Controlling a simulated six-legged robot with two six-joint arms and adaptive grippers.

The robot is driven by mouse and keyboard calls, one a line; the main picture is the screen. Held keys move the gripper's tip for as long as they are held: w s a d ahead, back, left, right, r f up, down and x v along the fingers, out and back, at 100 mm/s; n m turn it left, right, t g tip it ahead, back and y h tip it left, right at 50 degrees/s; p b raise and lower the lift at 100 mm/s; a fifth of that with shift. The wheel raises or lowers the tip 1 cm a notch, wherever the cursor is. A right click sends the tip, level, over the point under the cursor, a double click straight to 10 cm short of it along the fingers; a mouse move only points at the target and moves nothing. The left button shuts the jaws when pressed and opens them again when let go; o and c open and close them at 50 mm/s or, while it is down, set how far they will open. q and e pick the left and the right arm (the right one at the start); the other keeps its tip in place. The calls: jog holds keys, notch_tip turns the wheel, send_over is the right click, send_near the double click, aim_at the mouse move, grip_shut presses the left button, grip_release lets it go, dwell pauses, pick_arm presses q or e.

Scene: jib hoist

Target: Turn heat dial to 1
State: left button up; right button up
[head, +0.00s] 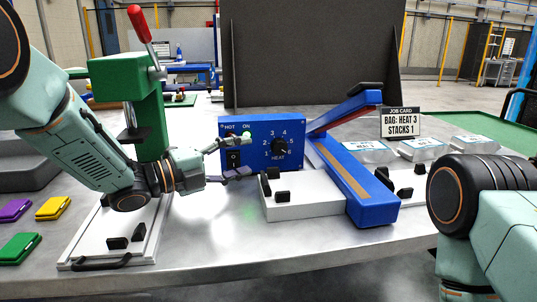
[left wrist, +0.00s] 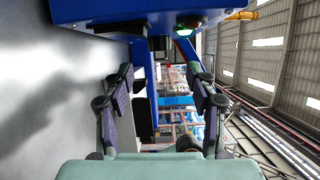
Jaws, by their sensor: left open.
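The heat dial (head: 278,147) is a black knob on the front of the blue sealer box (head: 207,134). Numbers 2 to 6 show around it; I cannot make out a 1 or where the pointer stands. A black rocker switch (head: 233,159) sits left of the dial. My left gripper (head: 247,156) is open and empty in front of the box's left part, its fingers spread above and below the switch, left of the dial. In the left wrist view the open fingers (left wrist: 165,78) frame empty space, with the blue box (left wrist: 95,10) along the top. My right gripper is out of view.
A green press (head: 150,100) with a red handle stands at left. Coloured pouches (head: 53,208) lie at far left.

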aim_at(276, 150)
pick_arm(q)
jog(key=x, duration=0.3)
jog(key=b+x, duration=0.1)
jog(key=x, duration=0.2)
jog(key=shift+s+f, duration=0.2)
jog(key=shift+w+d+r, duration=0.15)
jog(key=shift+w+d, duration=0.2)
jog(key=shift+d, duration=0.15)
jog(key=shift+w+d, duration=0.25)
jog(key=shift+d, duration=0.2)
jog(key=shift+a, duration=0.2)
jog(key=shift+c, duration=1.2)
jog(key=shift+d, duration=0.1)
jog(key=c, duration=0.9)
jog(key=shift+b, duration=0.4)
